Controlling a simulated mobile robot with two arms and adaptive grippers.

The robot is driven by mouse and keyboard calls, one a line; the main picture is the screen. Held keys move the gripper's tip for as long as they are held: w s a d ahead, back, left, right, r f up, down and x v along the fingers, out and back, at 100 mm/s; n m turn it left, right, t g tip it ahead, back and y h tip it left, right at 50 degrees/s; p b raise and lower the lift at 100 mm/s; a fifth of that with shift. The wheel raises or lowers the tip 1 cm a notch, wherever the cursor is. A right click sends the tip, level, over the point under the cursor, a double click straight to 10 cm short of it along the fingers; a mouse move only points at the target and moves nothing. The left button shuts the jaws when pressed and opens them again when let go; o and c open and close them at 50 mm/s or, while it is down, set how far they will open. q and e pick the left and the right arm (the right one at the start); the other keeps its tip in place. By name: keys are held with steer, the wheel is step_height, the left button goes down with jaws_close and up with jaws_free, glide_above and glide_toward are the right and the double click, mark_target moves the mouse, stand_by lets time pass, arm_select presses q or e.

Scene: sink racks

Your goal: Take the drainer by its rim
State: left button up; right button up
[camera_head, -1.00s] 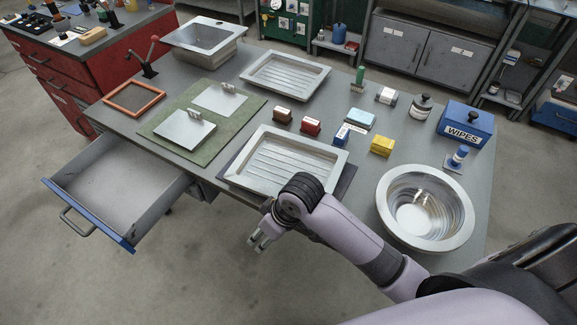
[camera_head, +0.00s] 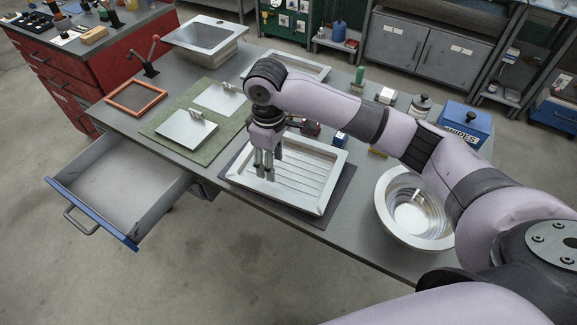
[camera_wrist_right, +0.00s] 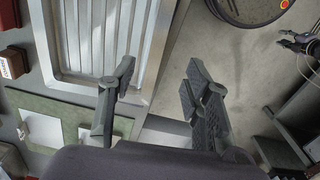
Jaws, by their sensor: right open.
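A silver ribbed drainer (camera_head: 312,181) lies on a dark mat at the front of the grey bench. It also shows in the right wrist view, its ribs (camera_wrist_right: 86,36) at upper left. My right gripper (camera_head: 265,177) is over the left part of this drainer, fingers pointing down. In the right wrist view the two fingers (camera_wrist_right: 160,68) stand apart with nothing held, and the drainer's long rim runs between them. I cannot tell the height of the tips above the rim. A second drainer (camera_head: 312,71) stands farther back, partly hidden by my arm.
A round steel bowl (camera_head: 388,212) is at the right front. A green mat (camera_head: 165,129) with metal plates lies left of the drainer. An open drawer (camera_head: 95,215) juts out at the left front. My arm covers several small boxes.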

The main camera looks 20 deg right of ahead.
steer(key=p, duration=0.2)
glide_above(274, 192)
step_height(274, 192, down, 9)
steer(key=shift+s+r, duration=0.15)
steer(key=shift+f, duration=0.55)
step_height(274, 192, down, 4)
steer(key=shift+f+p, duration=0.15)
steer(key=shift+p, duration=0.45)
steer(key=shift+c, duration=0.2)
jaws_close()
